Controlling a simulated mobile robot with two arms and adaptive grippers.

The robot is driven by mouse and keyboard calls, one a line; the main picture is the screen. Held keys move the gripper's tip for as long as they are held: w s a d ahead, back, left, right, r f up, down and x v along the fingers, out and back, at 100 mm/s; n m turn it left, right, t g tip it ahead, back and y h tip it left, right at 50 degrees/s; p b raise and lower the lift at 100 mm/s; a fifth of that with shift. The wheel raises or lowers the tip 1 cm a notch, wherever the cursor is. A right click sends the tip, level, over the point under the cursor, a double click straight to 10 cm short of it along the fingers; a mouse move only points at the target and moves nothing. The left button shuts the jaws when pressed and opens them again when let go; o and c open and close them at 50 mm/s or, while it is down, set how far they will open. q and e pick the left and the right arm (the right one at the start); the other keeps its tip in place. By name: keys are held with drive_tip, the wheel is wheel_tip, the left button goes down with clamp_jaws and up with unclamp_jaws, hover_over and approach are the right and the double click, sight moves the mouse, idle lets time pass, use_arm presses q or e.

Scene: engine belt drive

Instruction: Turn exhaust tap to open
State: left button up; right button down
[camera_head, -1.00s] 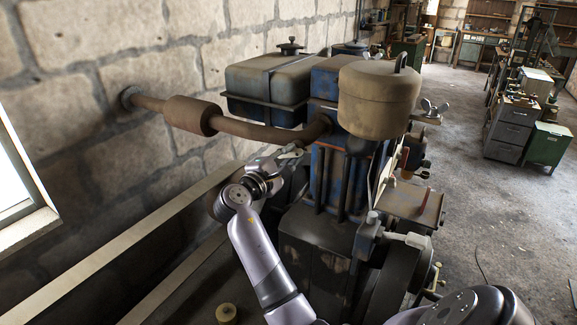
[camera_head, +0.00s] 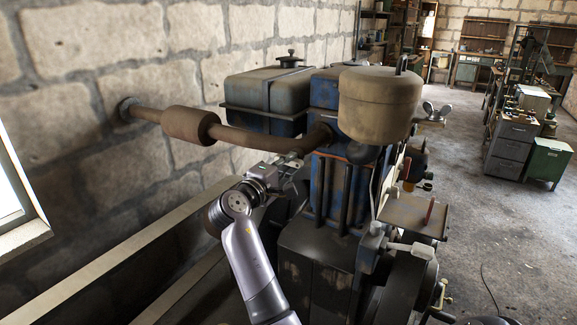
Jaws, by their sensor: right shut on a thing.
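The rusty exhaust pipe (camera_head: 255,132) runs from the blue engine (camera_head: 335,185) through a fat muffler (camera_head: 190,125) to the stone wall. My right gripper (camera_head: 290,160) is just below the pipe, close to where it meets the engine. It is shut on a small part at the pipe's underside, which I take to be the exhaust tap. The fingers and wrist hide most of the tap, so I cannot tell how its handle is turned. My left gripper is not in view.
A dark fuel tank (camera_head: 265,92) stands behind the pipe. A round tan canister (camera_head: 380,105) sits on the engine at the right. A metal plate (camera_head: 412,215) juts out at the engine's right side. The floor (camera_head: 500,225) to the right is mostly clear.

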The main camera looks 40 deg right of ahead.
drive_tip(key=shift+f, duration=0.1)
drive_tip(key=c, duration=1.5)
unclamp_jaws()
drive_tip(key=v, duration=1.2)
